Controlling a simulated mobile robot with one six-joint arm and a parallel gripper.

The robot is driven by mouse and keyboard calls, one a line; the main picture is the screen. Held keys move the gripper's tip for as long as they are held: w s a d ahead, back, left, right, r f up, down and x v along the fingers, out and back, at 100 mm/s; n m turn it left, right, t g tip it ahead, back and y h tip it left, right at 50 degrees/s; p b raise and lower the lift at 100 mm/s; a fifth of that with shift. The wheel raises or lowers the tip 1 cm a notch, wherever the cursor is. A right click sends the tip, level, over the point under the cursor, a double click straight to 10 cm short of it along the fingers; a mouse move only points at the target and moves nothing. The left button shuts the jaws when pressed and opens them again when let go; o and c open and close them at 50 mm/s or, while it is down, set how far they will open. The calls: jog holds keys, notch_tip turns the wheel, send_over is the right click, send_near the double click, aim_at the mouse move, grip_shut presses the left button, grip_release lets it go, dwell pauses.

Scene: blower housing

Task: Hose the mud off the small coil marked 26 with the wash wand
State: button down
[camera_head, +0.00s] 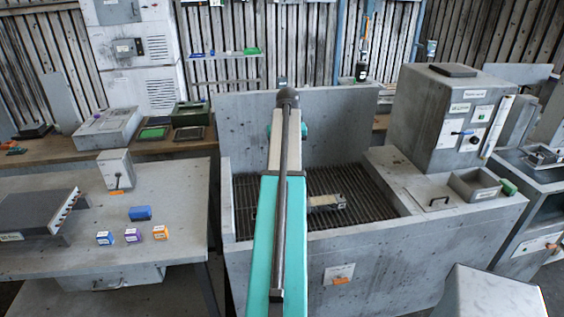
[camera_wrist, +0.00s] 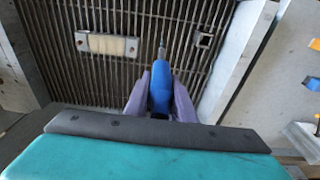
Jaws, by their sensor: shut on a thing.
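My gripper (camera_wrist: 160,82) has purple fingers shut on the blue wash wand (camera_wrist: 161,88). The wand's thin metal nozzle points away from me over the slatted grate. The small coil (camera_wrist: 107,44) lies on the grate, left of the nozzle tip and apart from it in the wrist view. It is a pale tan block with grey ends; no number is legible on it. In the head view the coil (camera_head: 325,202) lies on the grate of the wash basin (camera_head: 300,240), just right of my arm. My arm hides the gripper and wand there.
The basin has a high back wall (camera_head: 335,120). A control box (camera_head: 445,115) and an open tray (camera_head: 474,184) stand to its right. A table (camera_head: 75,250) with small boxes stands left.

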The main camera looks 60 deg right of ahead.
jog(key=s+d, duration=0.8)
jog(key=d, duration=0.2)
jog(key=shift+s+p, duration=0.3)
jog(key=shift+p, duration=0.15)
dwell(1.2)
jog(key=shift+a+f, duration=0.1)
jog(key=shift+f, duration=0.6)
jog(key=shift+s, duration=0.1)
dwell(1.7)
jog(key=shift+s+d, duration=0.85)
jog(key=shift+s, duration=0.2)
dwell(1.5)
